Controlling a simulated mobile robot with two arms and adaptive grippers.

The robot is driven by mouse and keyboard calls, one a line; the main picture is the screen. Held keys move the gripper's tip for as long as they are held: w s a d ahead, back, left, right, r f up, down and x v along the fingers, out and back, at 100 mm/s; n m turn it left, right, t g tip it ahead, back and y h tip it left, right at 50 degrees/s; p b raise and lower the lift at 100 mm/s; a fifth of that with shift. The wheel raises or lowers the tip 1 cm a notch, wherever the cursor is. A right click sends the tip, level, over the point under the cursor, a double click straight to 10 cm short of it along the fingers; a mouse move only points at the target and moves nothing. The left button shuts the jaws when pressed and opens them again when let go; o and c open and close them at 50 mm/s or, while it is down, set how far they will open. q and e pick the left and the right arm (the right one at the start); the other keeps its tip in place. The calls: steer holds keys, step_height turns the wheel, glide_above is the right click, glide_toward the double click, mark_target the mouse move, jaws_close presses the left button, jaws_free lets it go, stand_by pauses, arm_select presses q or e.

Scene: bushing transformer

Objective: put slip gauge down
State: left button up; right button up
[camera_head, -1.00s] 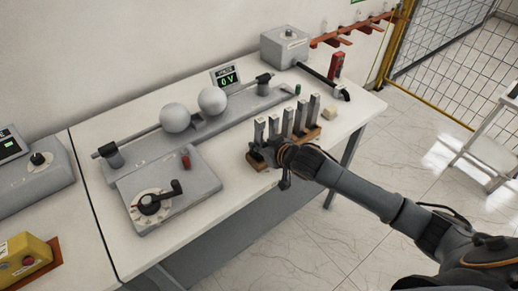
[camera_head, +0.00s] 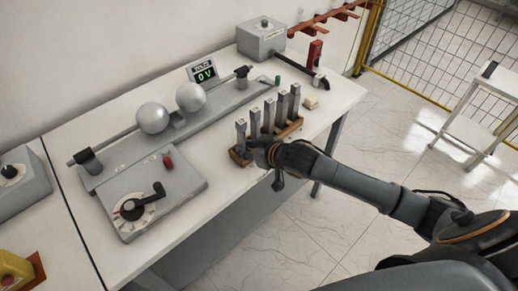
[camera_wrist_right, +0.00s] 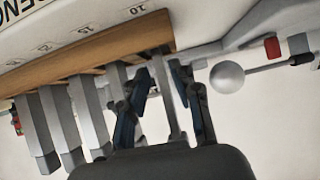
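Several grey slip gauges (camera_head: 268,115) stand upright in a row in a wooden rack (camera_head: 237,157) near the table's front edge. My right gripper (camera_head: 258,153) is low at the left end of the row, by the leftmost gauge (camera_head: 241,135). In the right wrist view, one gauge (camera_wrist_right: 167,105) lies between the two fingers, with its end at the wooden rack (camera_wrist_right: 90,57). The fingers are close to both its sides; I cannot tell whether they touch it. The other gauges (camera_wrist_right: 60,125) stand beside the gripper. My left gripper is not in view.
Behind the rack is a sphere-gap device with two grey balls (camera_head: 152,117) and a 0 V display (camera_head: 204,74). A dial box (camera_head: 150,195) stands left of the rack. Bare tabletop (camera_head: 225,190) lies left of the gripper.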

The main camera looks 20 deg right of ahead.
steer(key=v, duration=0.9)
steer(key=shift+r+b, duration=0.25)
steer(key=shift+b, duration=0.2)
steer(key=shift+f, duration=0.1)
